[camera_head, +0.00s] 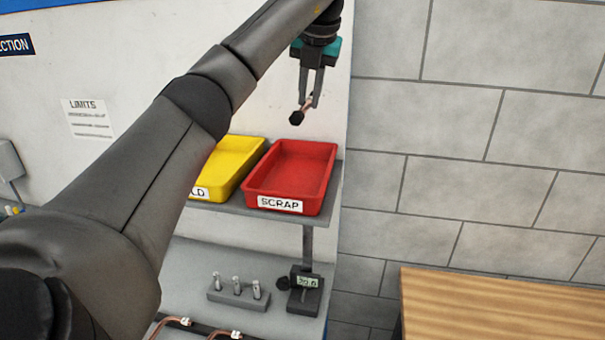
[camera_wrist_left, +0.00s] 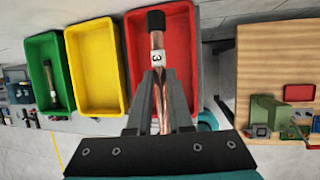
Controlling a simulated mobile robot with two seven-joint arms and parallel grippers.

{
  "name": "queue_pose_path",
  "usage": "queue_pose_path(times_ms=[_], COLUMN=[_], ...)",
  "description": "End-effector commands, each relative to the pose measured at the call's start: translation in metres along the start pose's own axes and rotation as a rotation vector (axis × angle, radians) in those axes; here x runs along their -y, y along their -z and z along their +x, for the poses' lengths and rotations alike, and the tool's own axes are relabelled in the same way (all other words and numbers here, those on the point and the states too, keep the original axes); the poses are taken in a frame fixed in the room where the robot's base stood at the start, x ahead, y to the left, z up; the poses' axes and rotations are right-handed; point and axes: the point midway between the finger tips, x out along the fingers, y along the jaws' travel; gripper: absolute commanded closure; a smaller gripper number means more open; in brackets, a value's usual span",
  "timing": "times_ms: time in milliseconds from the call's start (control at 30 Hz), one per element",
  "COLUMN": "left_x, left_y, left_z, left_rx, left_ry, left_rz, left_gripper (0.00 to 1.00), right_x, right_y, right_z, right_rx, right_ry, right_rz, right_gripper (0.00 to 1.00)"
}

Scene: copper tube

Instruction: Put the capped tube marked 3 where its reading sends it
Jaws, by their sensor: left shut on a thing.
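My left gripper (camera_head: 308,101) is shut on the copper tube (camera_head: 307,104), above the red tray (camera_head: 318,206) labelled SCRAP. The tube's black cap (camera_head: 296,118) points down and to the left in the head view. In the left wrist view the capped tube (camera_wrist_left: 157,40) stands out beyond the fingers, with a white tag marked 3 (camera_wrist_left: 158,58). The red tray (camera_wrist_left: 184,30) is behind it and looks empty. A small gauge (camera_head: 304,291) has a lit display, its digits too small to read surely. My right gripper is not in view.
A yellow tray (camera_head: 240,150), its label partly hidden by my arm, is left of the red one. A green tray (camera_wrist_left: 39,50) holds another capped tube (camera_wrist_left: 50,85). A grey block with pegs (camera_head: 238,297) and copper tubes (camera_head: 176,321) are below. A LIMITS sheet (camera_head: 88,118) hangs on the wall.

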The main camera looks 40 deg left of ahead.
Motion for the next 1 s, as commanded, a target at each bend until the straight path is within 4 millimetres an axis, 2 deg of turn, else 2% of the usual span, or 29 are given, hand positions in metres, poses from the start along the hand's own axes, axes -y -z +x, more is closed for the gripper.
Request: queue_pose_path(times_ms=[33,167,500,633,867,1000], left_x=[0.002,0.007,0.019,0.023,0.026,0.030], left_y=[0.005,0.015,0.040,0.047,0.053,0.060], left_z=[0.013,0.037,0.096,0.113,0.128,0.143], left_rx=[-0.002,-0.002,-0.003,-0.001,0.000,-0.002], left_ry=[-0.001,-0.001,-0.003,-0.002,-0.001,-0.001], left_rz=[0.002,0.001,0.002,0.001,0.000,0.001], left_gripper=[1.00,1.00,1.00,1.00,1.00,1.00], right_x=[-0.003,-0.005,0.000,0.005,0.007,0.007], right_y=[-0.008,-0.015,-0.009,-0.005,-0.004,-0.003], right_z=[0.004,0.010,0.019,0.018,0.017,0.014], right_rx=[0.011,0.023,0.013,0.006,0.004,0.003], right_ry=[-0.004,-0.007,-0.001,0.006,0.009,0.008], right_rz=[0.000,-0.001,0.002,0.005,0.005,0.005], right_gripper=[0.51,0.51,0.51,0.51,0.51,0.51])
